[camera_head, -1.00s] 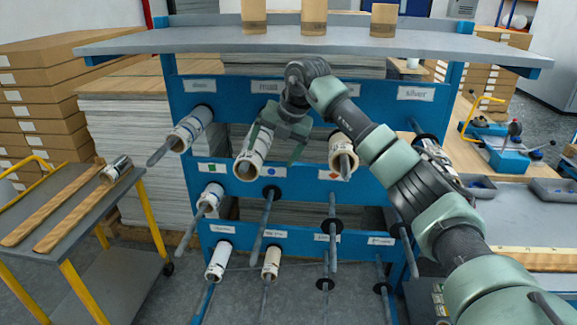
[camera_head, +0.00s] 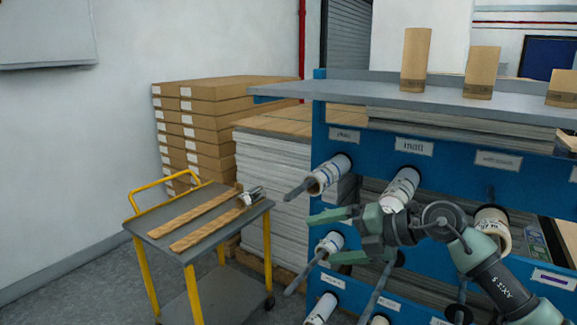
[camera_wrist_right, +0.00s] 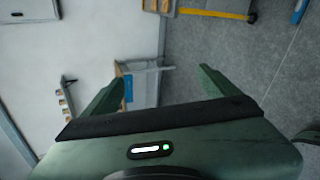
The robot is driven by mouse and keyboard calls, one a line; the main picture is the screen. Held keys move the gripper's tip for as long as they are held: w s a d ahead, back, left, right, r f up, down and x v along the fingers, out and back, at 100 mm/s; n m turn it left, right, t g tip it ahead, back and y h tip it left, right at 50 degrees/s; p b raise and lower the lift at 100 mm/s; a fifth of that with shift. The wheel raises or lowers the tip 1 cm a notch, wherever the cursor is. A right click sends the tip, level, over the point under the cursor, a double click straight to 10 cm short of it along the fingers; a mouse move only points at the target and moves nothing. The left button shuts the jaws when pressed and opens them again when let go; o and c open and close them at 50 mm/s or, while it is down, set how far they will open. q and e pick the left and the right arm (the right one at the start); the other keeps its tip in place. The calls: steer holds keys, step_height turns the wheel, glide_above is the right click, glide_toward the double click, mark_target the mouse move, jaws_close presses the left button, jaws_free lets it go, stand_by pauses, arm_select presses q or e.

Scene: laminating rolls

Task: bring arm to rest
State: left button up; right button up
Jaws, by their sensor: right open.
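My right gripper (camera_head: 328,238) is open and empty, its two green fingers pointing left in front of the blue rack (camera_head: 320,115). Both spread fingers also show in the right wrist view (camera_wrist_right: 162,82), with nothing between them. My right arm comes in from the lower right of the head view. A white roll (camera_head: 402,188) on a rod is just above the gripper. My left gripper is not in view.
A yellow-framed cart (camera_head: 215,236) with two wooden strips and a small silver roll (camera_head: 251,195) stands left of the rack. Rods jut out from the rack near the gripper. Cardboard boxes (camera_head: 215,125) are stacked behind. Floor at the lower left is free.

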steer(key=s+a+r+m+t+y, duration=0.2)
steer(key=s+a+r+t+y, duration=0.15)
steer(key=a+y, duration=0.3)
steer(key=s+d+f+m+t+h, duration=0.1)
steer(key=d+f+m+t+h, duration=0.2)
steer(key=d+m+t+h, duration=0.6)
steer(key=s+d+f+m+t+h, duration=0.15)
steer(key=d+f+m+h, duration=0.35)
steer(key=m, duration=0.8)
steer(key=s+d+f+m+g+h, duration=0.3)
steer(key=s+d+f+m+h, duration=0.15)
steer(key=f, duration=0.35)
steer(key=s+d+f+m+g+h, duration=0.1)
steer(key=s+f+m+g, duration=0.1)
steer(key=s+f+g, duration=0.75)
steer(key=s+a+f+g+y, duration=0.1)
steer(key=s+f+g, duration=0.1)
steer(key=s+f, duration=0.5)
steer(key=s+a+f+g+y, duration=0.1)
steer(key=s+f+g, duration=0.15)
steer(key=s, duration=0.75)
step_height(320, 180, down, 25)
steer(key=s, duration=0.1)
steer(key=s+d+f+g, duration=0.2)
steer(key=s+f, duration=1.5)
steer(key=shift+s+d+f, duration=0.35)
steer(key=shift+d, duration=0.05)
